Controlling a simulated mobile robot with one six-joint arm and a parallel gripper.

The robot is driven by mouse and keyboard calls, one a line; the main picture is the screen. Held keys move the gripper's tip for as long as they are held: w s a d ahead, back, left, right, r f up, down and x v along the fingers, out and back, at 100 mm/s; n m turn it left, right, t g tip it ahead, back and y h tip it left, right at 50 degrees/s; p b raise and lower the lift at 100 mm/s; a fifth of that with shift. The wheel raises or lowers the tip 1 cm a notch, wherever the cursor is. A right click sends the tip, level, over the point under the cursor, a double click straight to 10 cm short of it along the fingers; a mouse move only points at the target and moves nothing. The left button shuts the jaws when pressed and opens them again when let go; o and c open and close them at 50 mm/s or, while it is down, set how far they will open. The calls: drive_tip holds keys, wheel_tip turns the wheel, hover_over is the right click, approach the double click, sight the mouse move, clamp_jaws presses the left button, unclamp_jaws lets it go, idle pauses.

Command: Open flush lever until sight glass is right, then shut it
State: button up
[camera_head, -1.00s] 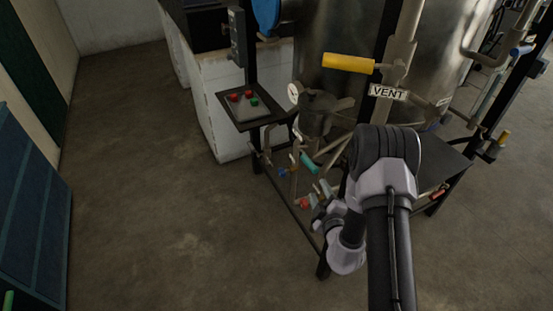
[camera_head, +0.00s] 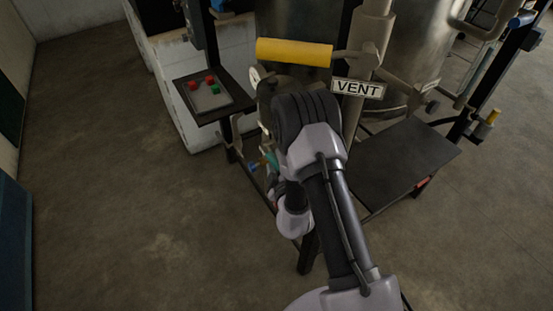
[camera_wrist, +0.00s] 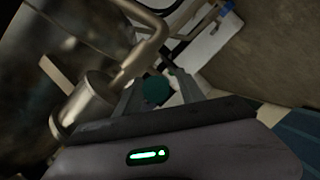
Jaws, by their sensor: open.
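A teal handle end (camera_wrist: 157,90) shows in the wrist view, between the two fingers of my gripper (camera_wrist: 158,84). The fingers stand open on either side of it; whether they touch it I cannot tell. The same teal handle (camera_head: 272,161) shows as a small patch in the head view, just left of my arm. No label marks it as the flush lever. My gripper is hidden behind my arm in the head view. I cannot make out a sight glass in either view.
A yellow handle (camera_head: 294,52) sticks out left above my arm, near a VENT sign (camera_head: 358,89). A dark plate (camera_head: 405,165) is at right. Open floor lies at left.

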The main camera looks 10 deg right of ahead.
drive_tip(key=shift+s, duration=0.1)
drive_tip(key=shift+c, duration=0.9)
clamp_jaws()
idle(0.4)
